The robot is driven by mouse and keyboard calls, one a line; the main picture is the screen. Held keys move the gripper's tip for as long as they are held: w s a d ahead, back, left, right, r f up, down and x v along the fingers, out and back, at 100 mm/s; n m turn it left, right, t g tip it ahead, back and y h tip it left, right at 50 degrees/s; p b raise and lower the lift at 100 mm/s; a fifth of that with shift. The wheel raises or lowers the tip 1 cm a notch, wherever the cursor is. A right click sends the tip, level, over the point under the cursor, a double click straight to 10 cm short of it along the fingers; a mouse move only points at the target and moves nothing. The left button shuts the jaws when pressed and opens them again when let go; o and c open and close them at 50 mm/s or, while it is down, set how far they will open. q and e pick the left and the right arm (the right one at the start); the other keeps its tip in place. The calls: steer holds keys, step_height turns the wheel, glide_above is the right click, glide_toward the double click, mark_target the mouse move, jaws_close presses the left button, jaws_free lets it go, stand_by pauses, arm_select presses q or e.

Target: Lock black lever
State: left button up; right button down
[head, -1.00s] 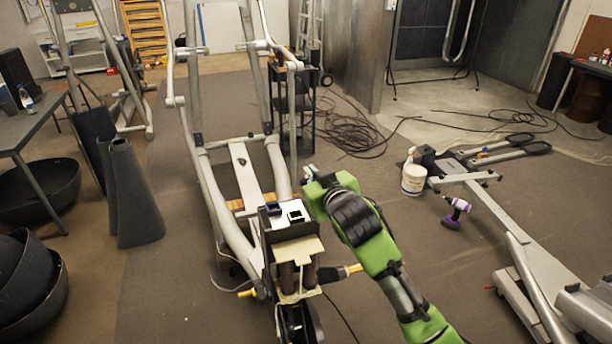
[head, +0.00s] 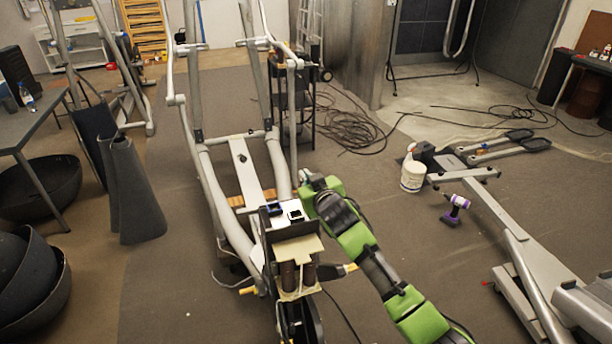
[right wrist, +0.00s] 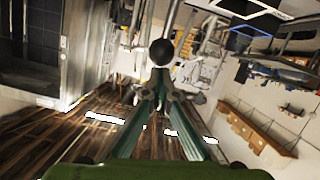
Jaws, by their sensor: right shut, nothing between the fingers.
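In the right wrist view a round black knob (right wrist: 162,52) on a thin rod, likely the black lever, sits just beyond the fingertips of my right gripper (right wrist: 160,78). The fingers converge and are shut with nothing between them; I cannot tell whether they touch the knob. In the head view my right gripper (head: 306,182) is beside the right side of the grey elliptical frame (head: 221,196), near its front unit. I cannot make out the lever in the head view. My left gripper is not in view.
A tan board (head: 298,249) and dark parts stand at the elliptical's near end. Black cables (head: 352,130) cover the floor behind. Dark bowls (head: 38,275) stand at left.

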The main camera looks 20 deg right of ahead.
steer(key=shift+f+b, duration=0.85)
steer(key=shift+f, duration=0.7)
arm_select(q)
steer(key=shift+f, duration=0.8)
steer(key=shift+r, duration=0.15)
arm_select(e)
steer(key=shift+r+p, duration=0.35)
steer(key=shift+p, duration=0.1)
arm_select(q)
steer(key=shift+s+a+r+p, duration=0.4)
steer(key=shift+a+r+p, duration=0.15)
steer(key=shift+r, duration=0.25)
arm_select(e)
steer(key=s+r, duration=0.6)
steer(key=s, duration=0.3)
steer(key=shift+s+a+r, duration=0.2)
steer(key=shift+s+a, duration=0.05)
steer(key=shift+a, duration=0.2)
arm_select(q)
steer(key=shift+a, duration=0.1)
